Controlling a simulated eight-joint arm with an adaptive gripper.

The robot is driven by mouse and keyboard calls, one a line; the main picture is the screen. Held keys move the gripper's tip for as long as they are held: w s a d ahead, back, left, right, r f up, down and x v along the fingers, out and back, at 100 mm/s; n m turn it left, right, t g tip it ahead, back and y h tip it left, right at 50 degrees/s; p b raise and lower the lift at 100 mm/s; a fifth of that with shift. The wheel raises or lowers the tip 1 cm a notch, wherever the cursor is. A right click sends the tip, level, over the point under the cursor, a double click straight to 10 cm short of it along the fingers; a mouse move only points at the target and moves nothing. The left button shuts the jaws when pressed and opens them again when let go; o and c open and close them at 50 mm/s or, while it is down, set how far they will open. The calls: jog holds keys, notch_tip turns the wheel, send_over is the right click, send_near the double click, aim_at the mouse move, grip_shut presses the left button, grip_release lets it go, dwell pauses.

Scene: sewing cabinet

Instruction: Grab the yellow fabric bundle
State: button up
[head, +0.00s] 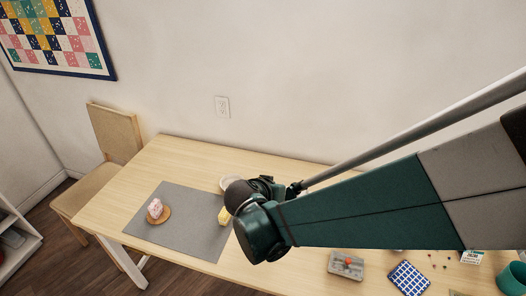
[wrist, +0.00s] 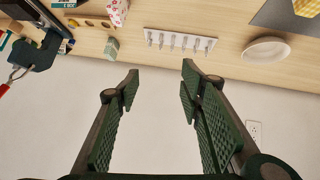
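The yellow fabric bundle (head: 224,215) lies on the right part of the grey mat (head: 190,242) in the head view, partly hidden behind my arm. In the wrist view a piece of it (wrist: 307,7) shows at the top right corner, cut off by the picture edge. My gripper (wrist: 160,82) is open and empty, its two green padded fingers well apart, with bare wall and table edge beyond them. It is apart from the bundle. In the head view my own arm mostly covers my gripper.
A white bowl (wrist: 266,52) stands beside the mat. A pink bundle (head: 155,207) sits on a round wooden board (head: 162,219). A rack with several hooks or spools (wrist: 180,40) lies on the table. A grey box (head: 346,264) and blue checked cloth (head: 409,277) are at the right.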

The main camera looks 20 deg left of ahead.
jog(key=s+a+f+t+b, duration=0.1)
jog(key=s+a+f, duration=0.1)
jog(key=a+f, duration=0.3)
jog(key=s+a+f+t, duration=0.1)
jog(key=s+a+f, duration=0.1)
jog(key=a, duration=0.6)
jog(key=t+y+b, duration=0.1)
jog(key=t, duration=0.1)
send_near(222, 215)
jog(key=w, duration=0.1)
jog(key=w+f, duration=0.1)
jog(key=w, duration=0.1)
jog(key=shift+w+d+f+m, duration=0.15)
jog(key=shift+w+f+m, duration=0.1)
jog(key=shift+w+m, duration=0.15)
jog(key=shift+b+x, duration=0.4)
jog(key=shift+x, duration=0.85)
jog(key=shift+w, duration=0.1)
jog(key=shift+b+x, duration=0.65)
jog(key=shift+x, duration=1.9)
jog(key=c, duration=0.8)
